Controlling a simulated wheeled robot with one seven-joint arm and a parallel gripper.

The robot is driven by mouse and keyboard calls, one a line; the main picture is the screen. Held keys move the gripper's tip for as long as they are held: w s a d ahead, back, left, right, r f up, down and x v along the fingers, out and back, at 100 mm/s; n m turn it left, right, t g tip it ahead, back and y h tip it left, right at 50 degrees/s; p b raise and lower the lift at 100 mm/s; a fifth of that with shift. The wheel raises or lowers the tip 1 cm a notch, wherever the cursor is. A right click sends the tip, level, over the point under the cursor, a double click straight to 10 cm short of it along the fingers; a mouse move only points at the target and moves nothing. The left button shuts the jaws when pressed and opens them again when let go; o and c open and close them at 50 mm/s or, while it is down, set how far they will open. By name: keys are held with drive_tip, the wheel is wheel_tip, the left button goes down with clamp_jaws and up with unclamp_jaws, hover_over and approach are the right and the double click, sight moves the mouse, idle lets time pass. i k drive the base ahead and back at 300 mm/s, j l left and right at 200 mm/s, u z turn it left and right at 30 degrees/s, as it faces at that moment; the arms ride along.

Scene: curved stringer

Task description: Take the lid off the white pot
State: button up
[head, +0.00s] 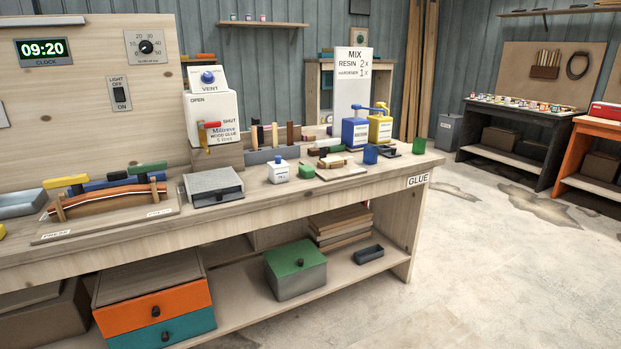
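The small white pot (279,175) stands upright on the wooden workbench (405,172), near its middle, with a label on its front. My gripper is not in view, and nothing of my arm shows near the pot.
Behind are a rack of handled tools (262,156) and a white glue dispenser (211,118). The bench front before the pot is clear.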

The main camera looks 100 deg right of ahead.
sight(278, 163)
drive_tip(key=z, duration=3.95)
drive_tip(key=i+l, duration=0.15)
drive_tip(key=l, duration=0.2)
drive_tip(key=i+l+u, duration=0.1)
drive_tip(key=l, duration=0.25)
drive_tip(key=i+l, duration=0.25)
drive_tip(key=l, duration=0.15)
drive_tip(key=u, duration=0.05)
